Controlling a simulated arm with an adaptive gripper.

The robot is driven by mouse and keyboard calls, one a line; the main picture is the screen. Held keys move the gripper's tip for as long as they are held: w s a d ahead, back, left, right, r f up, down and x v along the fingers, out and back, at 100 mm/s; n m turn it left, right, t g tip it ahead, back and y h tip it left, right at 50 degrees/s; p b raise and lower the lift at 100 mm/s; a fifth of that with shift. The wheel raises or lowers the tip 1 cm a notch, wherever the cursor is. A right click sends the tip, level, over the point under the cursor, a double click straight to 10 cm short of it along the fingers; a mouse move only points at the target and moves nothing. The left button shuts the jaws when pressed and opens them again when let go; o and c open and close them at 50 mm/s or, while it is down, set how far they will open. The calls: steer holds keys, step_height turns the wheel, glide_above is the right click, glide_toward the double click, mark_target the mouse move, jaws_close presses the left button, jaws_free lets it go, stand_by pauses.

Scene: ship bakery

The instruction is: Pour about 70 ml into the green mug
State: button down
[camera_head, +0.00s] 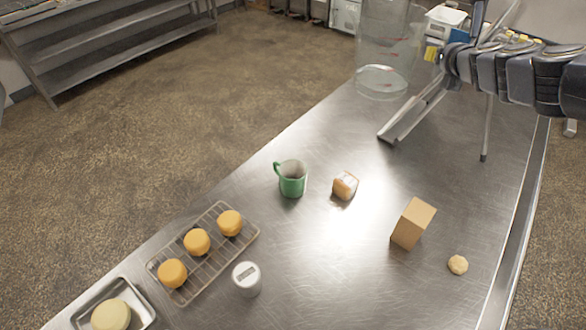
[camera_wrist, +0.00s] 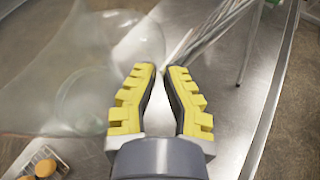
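The green mug (camera_head: 292,185) stands upright near the middle of the steel table, its handle to the left. Its inside looks pale; I cannot tell whether it holds anything. A large clear vessel with red marks (camera_head: 383,58) stands upright at the table's far end, and it fills the upper left of the wrist view (camera_wrist: 80,75). I cannot make out its contents. My gripper (camera_head: 434,53) is just right of this vessel. In the wrist view its yellow fingers (camera_wrist: 160,72) are apart, with a narrow gap and nothing visible gripped. Contact with the vessel is unclear.
A small orange-and-white block (camera_head: 345,186) sits right of the mug. A tan box (camera_head: 412,223), a dough piece (camera_head: 457,265), a white-lidded jar (camera_head: 247,279), a wire rack (camera_head: 187,292) with buns and a tray (camera_head: 146,307) are nearer.

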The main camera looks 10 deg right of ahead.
step_height(320, 180, down, 28)
stand_by(0.5)
steer(key=shift+w+d+f, duration=0.1)
steer(key=shift+d, duration=0.1)
steer(key=w+a+r+n+h, duration=0.2)
steer(key=a+r+n+h, duration=0.4)
steer(key=a+r+n, duration=0.2)
steer(key=shift+w+a+r+n, duration=0.25)
steer(key=shift+a+r+n, duration=0.25)
steer(key=shift+a, duration=0.45)
stand_by(0.5)
steer(key=shift+w+a+n, duration=0.15)
steer(key=shift+a+n, duration=0.35)
steer(key=shift+a, duration=0.1)
